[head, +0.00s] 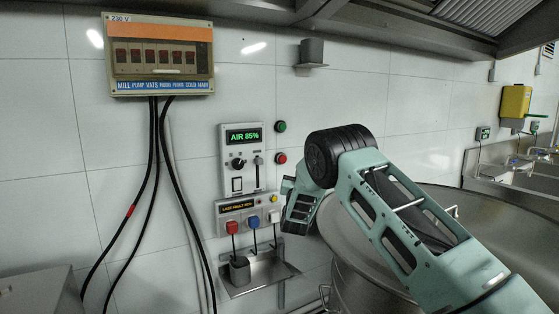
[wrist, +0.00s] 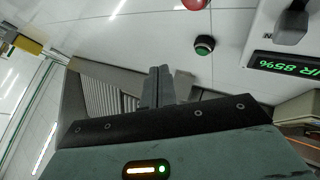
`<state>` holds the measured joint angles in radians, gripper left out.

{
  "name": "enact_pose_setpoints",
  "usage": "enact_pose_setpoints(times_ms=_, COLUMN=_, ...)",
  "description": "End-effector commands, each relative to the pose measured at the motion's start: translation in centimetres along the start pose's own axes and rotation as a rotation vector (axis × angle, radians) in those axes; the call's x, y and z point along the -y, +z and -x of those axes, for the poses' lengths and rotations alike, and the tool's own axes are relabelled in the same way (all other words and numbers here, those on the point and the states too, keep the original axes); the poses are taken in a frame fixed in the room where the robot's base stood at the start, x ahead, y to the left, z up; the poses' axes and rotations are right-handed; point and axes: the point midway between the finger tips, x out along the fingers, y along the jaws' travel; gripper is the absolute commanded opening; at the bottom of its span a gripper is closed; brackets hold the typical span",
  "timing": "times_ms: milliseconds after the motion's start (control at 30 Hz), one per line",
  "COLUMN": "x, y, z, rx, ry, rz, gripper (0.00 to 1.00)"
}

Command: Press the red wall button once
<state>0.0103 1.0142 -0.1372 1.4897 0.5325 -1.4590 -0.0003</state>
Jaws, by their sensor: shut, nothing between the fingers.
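The red wall button (head: 281,158) is a small round button on the white tiled wall, directly below a green button (head: 281,126) and right of the AIR 85% panel. In the wrist view the red button (wrist: 195,4) is cut off by the top edge, and the green button (wrist: 205,44) shows below it. My gripper (wrist: 158,72) is shut and empty, its fingertips apart from the red button in that picture, below and left of it. In the head view my wrist is right of and below the red button; the fingertips cannot be made out there.
The AIR 85% panel (head: 241,160) has a knob and a slider. Below it is a box with red, blue and white plugs (head: 232,228) over a metal shelf (head: 258,275). A large steel vat (head: 345,240) stands at the right. A breaker box (head: 160,55) hangs upper left.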

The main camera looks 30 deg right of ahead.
Motion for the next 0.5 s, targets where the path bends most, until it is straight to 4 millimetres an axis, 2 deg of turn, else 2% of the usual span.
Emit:
enact_pose_setpoints(times_ms=267, x=0.2, y=0.2, z=-0.2, rx=0.001, ry=-0.001, rz=-0.001, gripper=0.0)
enact_pose_setpoints(times_ms=500, x=1.5, y=1.6, z=-1.9, rx=0.002, ry=-0.001, rz=-0.001, gripper=0.0)
